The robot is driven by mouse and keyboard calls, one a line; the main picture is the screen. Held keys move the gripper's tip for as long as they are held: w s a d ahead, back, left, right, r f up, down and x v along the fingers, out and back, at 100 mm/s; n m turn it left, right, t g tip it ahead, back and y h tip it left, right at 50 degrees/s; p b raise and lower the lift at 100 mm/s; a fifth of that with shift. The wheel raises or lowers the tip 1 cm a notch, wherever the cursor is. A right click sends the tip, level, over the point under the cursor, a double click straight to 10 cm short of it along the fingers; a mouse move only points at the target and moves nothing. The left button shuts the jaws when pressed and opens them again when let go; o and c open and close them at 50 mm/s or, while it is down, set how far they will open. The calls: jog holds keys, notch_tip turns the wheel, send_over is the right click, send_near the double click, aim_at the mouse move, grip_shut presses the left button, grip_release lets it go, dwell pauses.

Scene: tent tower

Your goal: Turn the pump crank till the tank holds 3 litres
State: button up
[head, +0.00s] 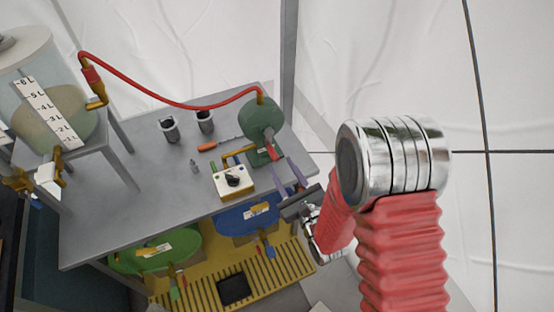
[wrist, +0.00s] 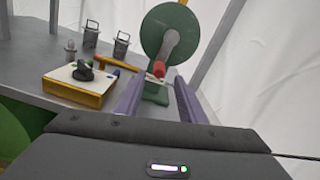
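The green round pump (head: 262,118) stands at the right end of the grey table; it also shows in the wrist view (wrist: 166,35). Its grey crank arm (wrist: 169,48) slants down to a red handle (wrist: 159,70), which shows in the head view too (head: 272,153). My gripper (head: 285,164) is open, its purple fingers apart. In the wrist view its fingertips (wrist: 160,80) frame the handle, which appears just beyond them; contact cannot be told. The clear tank (head: 30,60) at left holds pale liquid. Its white litre scale (head: 48,108) is tilted in view, and the exact level is unclear.
A red hose (head: 160,96) runs from pump to tank. A white-and-yellow box with a black knob (head: 232,182) stands left of my fingers. Two metal cans (head: 169,129) and an orange-handled screwdriver (head: 210,146) are behind it. Green (head: 155,253) and blue (head: 247,217) containers stand below the table.

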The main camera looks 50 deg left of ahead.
jog(key=v, duration=0.7)
jog(key=shift+d, duration=0.2)
jog(key=shift+c, duration=0.2)
